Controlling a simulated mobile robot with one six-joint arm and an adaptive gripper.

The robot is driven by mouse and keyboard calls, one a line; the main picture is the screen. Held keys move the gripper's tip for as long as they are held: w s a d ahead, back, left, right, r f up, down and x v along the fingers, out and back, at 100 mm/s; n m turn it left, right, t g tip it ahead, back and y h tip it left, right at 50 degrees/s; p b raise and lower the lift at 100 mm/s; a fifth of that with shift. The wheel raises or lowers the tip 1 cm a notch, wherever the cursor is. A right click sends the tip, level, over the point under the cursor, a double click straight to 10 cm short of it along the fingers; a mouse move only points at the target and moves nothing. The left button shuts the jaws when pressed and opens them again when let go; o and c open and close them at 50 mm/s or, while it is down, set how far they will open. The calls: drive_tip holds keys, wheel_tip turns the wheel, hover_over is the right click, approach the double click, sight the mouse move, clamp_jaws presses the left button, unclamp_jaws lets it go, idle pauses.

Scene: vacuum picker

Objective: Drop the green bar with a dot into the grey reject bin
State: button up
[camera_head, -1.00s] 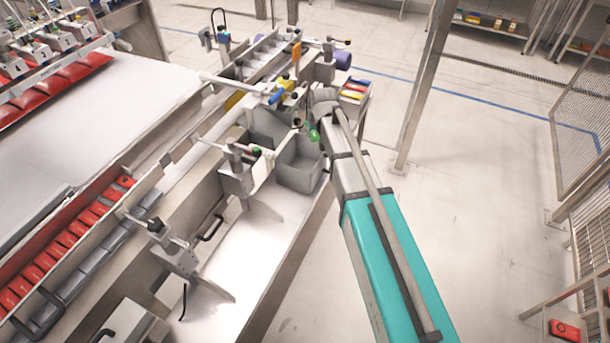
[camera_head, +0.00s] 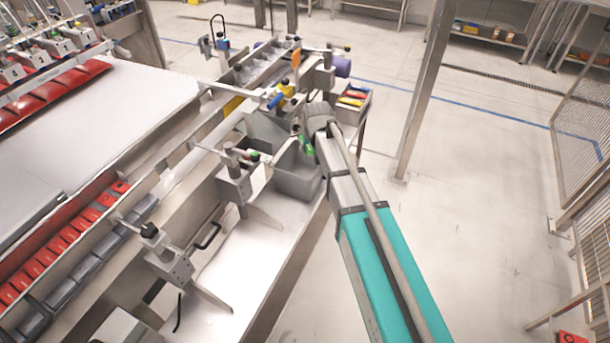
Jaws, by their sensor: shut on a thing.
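My gripper (camera_head: 304,138) is at the end of my arm, near the middle of the view, and mostly hidden behind my own wrist. It is shut on the green bar (camera_head: 306,147), of which only a small green part shows. The dot on the bar cannot be made out. The grey reject bin (camera_head: 296,184) is an open box on the machine's side, just below and left of the bar in the picture. The bar appears above the bin's far right rim; its exact height over the bin cannot be told.
A tray (camera_head: 362,106) with red and yellow bars stands behind my wrist. Adjustable brackets with knobs (camera_head: 234,178) rise left of the bin. A blue and yellow fitting (camera_head: 280,97) sits just beyond it. A steel post (camera_head: 422,100) stands to the right, with open floor around it.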

drive_tip(key=shift+f+b, duration=2.6)
drive_tip(key=shift+f, duration=0.15)
drive_tip(key=o, duration=1.2)
drive_tip(key=shift+c, duration=0.2)
drive_tip(key=shift+w, duration=0.1)
drive_tip(key=s+d+r+m+g+p, duration=0.2)
drive_tip(key=s+d+r+p, duration=0.1)
drive_tip(key=s+d, duration=0.8)
drive_tip(key=s+d+r+m+g+h+p, duration=0.1)
drive_tip(key=s+d+r+m+g+p, duration=0.1)
drive_tip(key=s+d, duration=1)
drive_tip(key=shift+r+h+p, duration=0.3)
drive_tip(key=shift+r+p, duration=0.25)
drive_tip(key=shift+p, duration=0.7)
